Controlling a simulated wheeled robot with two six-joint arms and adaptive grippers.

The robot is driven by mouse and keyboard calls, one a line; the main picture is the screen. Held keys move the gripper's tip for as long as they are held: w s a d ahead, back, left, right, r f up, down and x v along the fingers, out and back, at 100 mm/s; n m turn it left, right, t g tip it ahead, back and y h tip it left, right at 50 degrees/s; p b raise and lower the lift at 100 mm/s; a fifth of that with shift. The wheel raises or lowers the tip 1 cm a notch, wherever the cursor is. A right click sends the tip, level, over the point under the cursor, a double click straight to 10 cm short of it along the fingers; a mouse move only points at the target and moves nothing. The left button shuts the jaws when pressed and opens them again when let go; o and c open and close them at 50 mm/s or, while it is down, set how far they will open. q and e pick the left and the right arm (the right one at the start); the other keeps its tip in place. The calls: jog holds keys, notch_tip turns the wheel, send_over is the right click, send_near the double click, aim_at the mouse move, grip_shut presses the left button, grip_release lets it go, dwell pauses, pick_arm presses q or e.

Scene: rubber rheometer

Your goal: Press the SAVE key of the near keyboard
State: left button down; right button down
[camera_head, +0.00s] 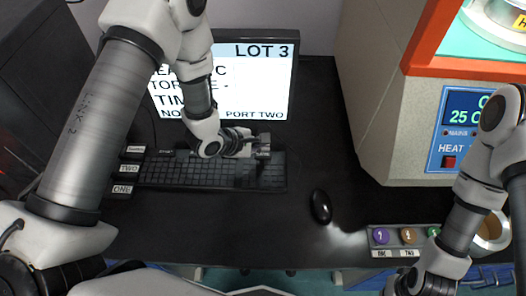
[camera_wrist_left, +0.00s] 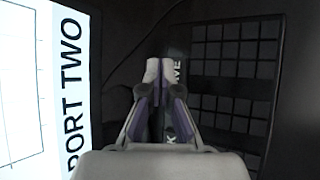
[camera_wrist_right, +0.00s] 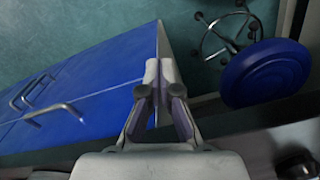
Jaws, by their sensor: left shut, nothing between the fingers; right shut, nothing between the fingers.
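A black keyboard (camera_head: 190,172) lies on the black desk in front of the monitor; it is the only keyboard I can see. My left gripper (camera_head: 264,146) is shut and empty over the back right corner of it. In the left wrist view, the keyboard's dark keys (camera_wrist_left: 232,80) are to the right of the shut fingers (camera_wrist_left: 160,72). A dark label (camera_wrist_left: 178,72) with the letters "VE" shows beside the fingertips; the rest is hidden behind them. Whether the fingers touch a key I cannot tell. My right gripper (camera_wrist_right: 159,72) is shut and empty, away from the keyboard.
A monitor (camera_head: 270,80) reading "LOT 3" stands behind the keyboard. Small signs "TWO" and "ONE" (camera_head: 123,189) are at its left. A black mouse (camera_head: 321,206) is to its right. A heater unit (camera_head: 380,130) and a button tray (camera_head: 376,253) are further right.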

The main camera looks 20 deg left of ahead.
aim_at(261, 155)
pick_arm(q)
jog(key=shift+r+p, duration=1.85)
jog(key=shift+r, duration=0.4)
